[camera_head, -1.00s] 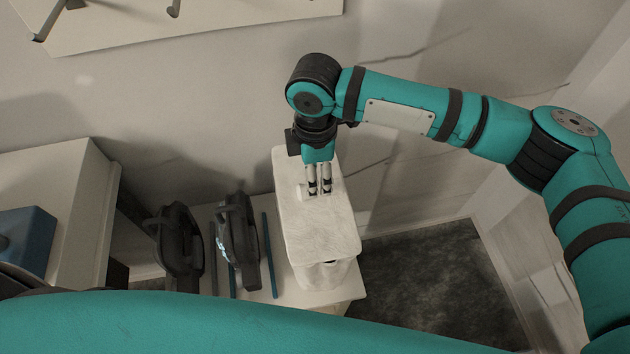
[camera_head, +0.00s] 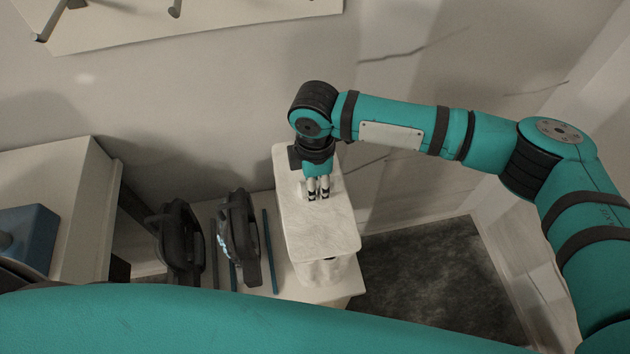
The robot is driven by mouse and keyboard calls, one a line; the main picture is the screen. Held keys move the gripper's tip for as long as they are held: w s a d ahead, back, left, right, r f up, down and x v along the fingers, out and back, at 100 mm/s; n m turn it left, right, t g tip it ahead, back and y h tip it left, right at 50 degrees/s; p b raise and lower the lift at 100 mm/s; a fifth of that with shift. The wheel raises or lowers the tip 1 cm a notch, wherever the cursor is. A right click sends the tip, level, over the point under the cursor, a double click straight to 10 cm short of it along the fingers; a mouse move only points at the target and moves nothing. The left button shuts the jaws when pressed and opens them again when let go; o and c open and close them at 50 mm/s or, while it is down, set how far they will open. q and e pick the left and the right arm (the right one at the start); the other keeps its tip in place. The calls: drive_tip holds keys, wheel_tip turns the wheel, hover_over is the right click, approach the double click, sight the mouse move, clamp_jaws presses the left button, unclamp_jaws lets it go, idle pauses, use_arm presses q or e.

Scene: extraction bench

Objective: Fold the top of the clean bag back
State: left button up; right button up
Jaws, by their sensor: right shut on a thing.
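The clean bag appears to be the tall, pale white body with a broad flat top (camera_head: 325,235), right of the bench's middle. Its top reaches back toward the wall, and a narrower pale part shows below its front edge. My right gripper (camera_head: 318,197) points down at the rear part of this top, its fingers close together. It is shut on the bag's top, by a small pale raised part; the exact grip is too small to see. My left gripper is not in view.
Two dark handled tools (camera_head: 239,240) stand on the bench left of the bag, with thin blue strips (camera_head: 270,252) beside them. A pale cabinet (camera_head: 75,200) with a blue box (camera_head: 25,240) stands at left. A dark floor mat (camera_head: 440,280) lies at right.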

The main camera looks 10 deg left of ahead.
clamp_jaws()
drive_tip(key=shift+r, duration=0.1)
